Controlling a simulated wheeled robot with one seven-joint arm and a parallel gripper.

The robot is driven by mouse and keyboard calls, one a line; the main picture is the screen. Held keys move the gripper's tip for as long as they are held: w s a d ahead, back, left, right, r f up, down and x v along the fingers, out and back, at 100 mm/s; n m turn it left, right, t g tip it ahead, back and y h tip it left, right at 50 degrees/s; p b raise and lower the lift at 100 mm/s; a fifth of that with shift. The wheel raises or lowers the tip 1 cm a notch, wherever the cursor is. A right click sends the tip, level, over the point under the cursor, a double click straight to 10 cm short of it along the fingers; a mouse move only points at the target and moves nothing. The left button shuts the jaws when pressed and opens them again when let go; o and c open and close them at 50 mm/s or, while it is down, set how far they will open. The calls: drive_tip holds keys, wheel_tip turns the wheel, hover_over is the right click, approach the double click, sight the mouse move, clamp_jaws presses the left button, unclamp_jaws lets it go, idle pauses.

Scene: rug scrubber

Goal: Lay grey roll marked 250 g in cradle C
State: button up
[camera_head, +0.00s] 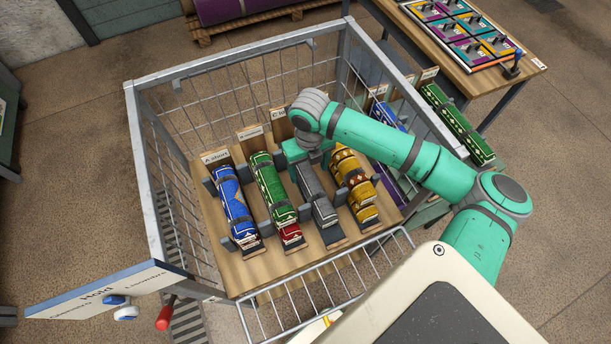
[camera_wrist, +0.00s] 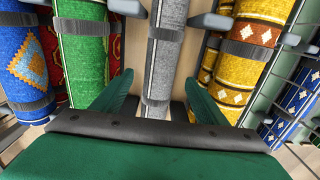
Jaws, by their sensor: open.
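The grey roll (camera_head: 318,196) lies lengthwise in the third cradle from the left, in line with the board labelled C (camera_head: 279,115). Dark straps cross it. Its weight mark cannot be read. My gripper (camera_head: 306,150) is over the far part of this roll. In the wrist view the grey roll (camera_wrist: 165,50) runs between the two green fingers of my gripper (camera_wrist: 160,100), which stand apart on either side of it. Whether the fingers touch it cannot be told. Cradle C itself is mostly hidden by the roll and my arm.
Blue (camera_head: 232,205) and green (camera_head: 272,187) rolls lie to the left, a yellow roll (camera_head: 352,180) close on the right. Another green roll (camera_head: 457,125) lies farther right. A wire-sided metal frame (camera_head: 150,190) surrounds the rack. A hold panel (camera_head: 105,290) stands front left.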

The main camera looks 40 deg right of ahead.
sight(309, 178)
drive_tip(key=shift+r, duration=2.35)
